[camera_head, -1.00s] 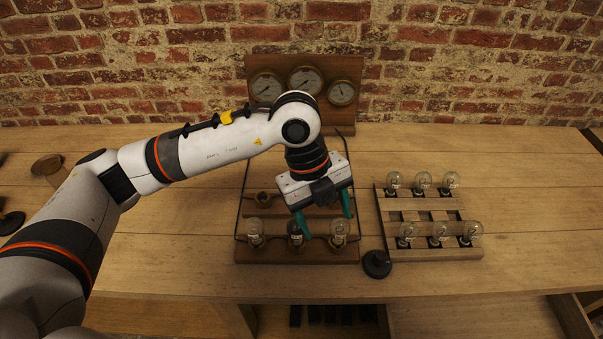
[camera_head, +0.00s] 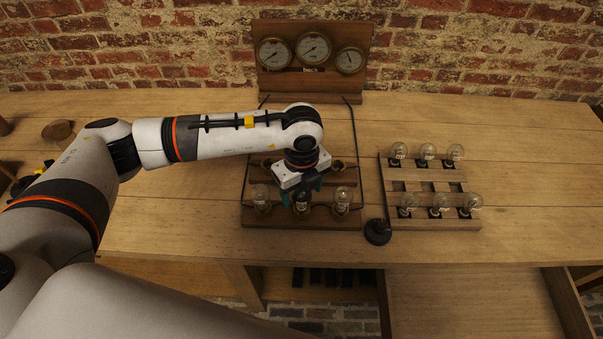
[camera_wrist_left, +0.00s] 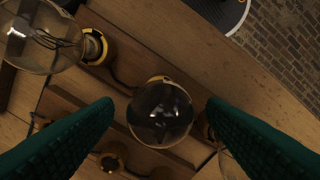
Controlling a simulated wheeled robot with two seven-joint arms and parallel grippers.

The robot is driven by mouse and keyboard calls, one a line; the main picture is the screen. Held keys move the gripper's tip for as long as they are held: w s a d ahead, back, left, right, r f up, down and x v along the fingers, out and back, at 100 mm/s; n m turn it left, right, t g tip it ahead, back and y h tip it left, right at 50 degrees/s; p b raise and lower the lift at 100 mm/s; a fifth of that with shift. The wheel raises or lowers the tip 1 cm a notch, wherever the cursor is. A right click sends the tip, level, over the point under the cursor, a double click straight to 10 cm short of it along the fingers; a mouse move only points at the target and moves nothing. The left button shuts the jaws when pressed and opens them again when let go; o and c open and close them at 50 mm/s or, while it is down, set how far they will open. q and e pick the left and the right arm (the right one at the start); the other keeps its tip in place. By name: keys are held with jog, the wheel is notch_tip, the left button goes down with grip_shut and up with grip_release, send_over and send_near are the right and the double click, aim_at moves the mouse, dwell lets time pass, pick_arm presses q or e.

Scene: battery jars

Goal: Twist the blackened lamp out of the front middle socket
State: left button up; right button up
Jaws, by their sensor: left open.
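The blackened lamp (camera_head: 302,207) stands in the front middle socket of the wooden lamp board (camera_head: 290,223), partly covered by my gripper in the head view. In the left wrist view the lamp (camera_wrist_left: 160,115) is a dark glass globe seen from above, centred between two green fingers. My left gripper (camera_head: 301,192) is open and points down over it; gaps show between the globe and both fingers. Clear lamps stand in the front left socket (camera_head: 262,202) and front right socket (camera_head: 343,202). My right gripper is not in view.
A wooden rack (camera_head: 430,222) with several clear lamps stands to the right. A small black round object (camera_head: 378,232) sits between board and rack. A panel with three gauges (camera_head: 313,47) stands behind. A back socket (camera_head: 337,166) on the board looks empty.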

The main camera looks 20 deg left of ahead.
pick_arm(q)
jog(key=shift+f, duration=0.5)
jog(key=c, duration=1.2)
jog(key=n+p, duration=0.1)
jog(key=n, duration=0.2)
jog(key=shift+s+r, duration=0.1)
jog(key=shift+r, duration=0.05)
jog(key=n, duration=0.3)
jog(key=shift+n+p, duration=0.3)
jog(key=shift+p, duration=0.05)
jog(key=n+p, duration=0.1)
jog(key=n, duration=0.3)
jog(key=shift+p, duration=0.4)
jog(key=shift+n+p, duration=0.35)
jog(key=shift+n, duration=0.75)
